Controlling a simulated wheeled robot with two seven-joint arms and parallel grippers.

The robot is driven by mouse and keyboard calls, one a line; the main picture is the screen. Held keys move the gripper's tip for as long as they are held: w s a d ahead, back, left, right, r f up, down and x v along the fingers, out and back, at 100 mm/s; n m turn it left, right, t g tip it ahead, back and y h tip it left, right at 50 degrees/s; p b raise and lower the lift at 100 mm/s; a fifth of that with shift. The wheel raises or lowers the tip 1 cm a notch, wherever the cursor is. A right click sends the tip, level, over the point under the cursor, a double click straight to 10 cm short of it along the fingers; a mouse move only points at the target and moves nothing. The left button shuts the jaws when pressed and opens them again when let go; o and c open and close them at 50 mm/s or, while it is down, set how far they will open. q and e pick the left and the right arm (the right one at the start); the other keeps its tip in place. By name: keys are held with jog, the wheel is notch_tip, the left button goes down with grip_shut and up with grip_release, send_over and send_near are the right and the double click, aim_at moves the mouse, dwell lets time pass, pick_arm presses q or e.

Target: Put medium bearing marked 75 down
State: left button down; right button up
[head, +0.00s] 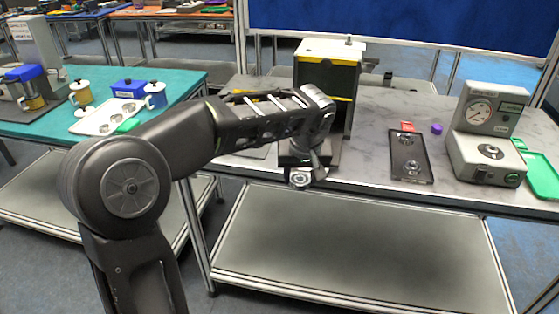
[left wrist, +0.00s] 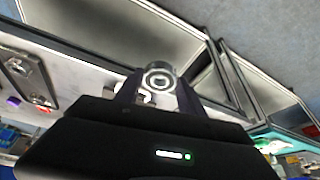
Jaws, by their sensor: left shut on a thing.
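My left gripper (head: 314,174) is shut on a silver ring-shaped bearing (head: 299,179) and holds it at the front edge of the grey table, in front of the black and yellow box-shaped station (head: 344,82). In the left wrist view the bearing (left wrist: 160,79) sits between the two fingertips (left wrist: 155,93), its round face showing. No marking on it can be read. Other bearings lie in a black tray (head: 399,167) to the right, and one (head: 490,151) sits on the grey gauge machine (head: 484,172). My right gripper is not in view.
The marbled grey table (head: 365,165) has free room between the station and the black tray. A purple piece (head: 437,129) and green tray (head: 545,178) are at the right. The teal table (head: 188,84) at left carries a white tray (head: 90,125) and mugs.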

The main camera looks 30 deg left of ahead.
pick_arm(q)
jog(key=s+d+f+m+t+h, duration=0.1)
jog(key=s+d+f+m+h, duration=0.1)
jog(key=d+f+m, duration=0.4)
jog(key=d+f, duration=0.4)
jog(key=f, duration=0.2)
jog(key=shift+d+f+m+h, duration=0.2)
jog(key=shift+d+m+h, duration=0.1)
jog(key=shift+d, duration=0.1)
